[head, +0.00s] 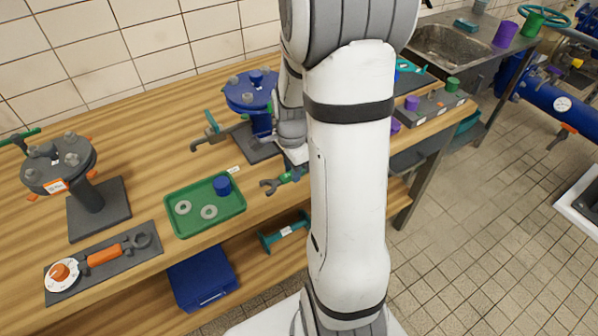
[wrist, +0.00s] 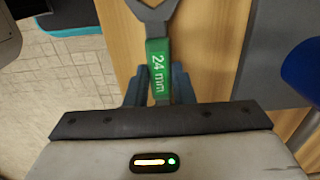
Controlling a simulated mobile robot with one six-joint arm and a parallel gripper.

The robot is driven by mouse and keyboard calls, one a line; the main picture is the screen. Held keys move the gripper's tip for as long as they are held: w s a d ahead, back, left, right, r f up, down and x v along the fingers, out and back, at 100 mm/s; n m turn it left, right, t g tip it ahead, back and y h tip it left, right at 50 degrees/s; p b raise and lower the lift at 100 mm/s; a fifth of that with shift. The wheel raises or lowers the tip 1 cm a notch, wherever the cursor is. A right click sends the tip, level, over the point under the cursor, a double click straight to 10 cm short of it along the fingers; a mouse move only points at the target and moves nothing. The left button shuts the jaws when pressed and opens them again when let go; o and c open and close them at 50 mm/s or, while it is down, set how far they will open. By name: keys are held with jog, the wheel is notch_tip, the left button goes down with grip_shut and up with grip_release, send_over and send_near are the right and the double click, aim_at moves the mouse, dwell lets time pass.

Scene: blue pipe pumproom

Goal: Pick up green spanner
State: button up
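The green spanner (wrist: 158,72) has a grey open-ended head and a green grip marked "24 mm". In the wrist view its grip lies between the two fingers of my gripper (wrist: 159,85), which sit close against both sides. In the head view the spanner (head: 288,178) shows near the front edge of the wooden bench, its jaw toward the left, right of the green tray. My arm hides its right part and most of my gripper. I cannot tell whether the spanner touches the bench or is slightly above it.
On the bench (head: 140,110) stand a green tray (head: 180,222) with washers and a blue part, a blue flange stand (head: 250,92), a grey flange stand (head: 60,165), and a dark mat (head: 118,246) with an orange-handled tool. A sink (head: 445,45) is at the back right.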

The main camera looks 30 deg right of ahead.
grip_shut()
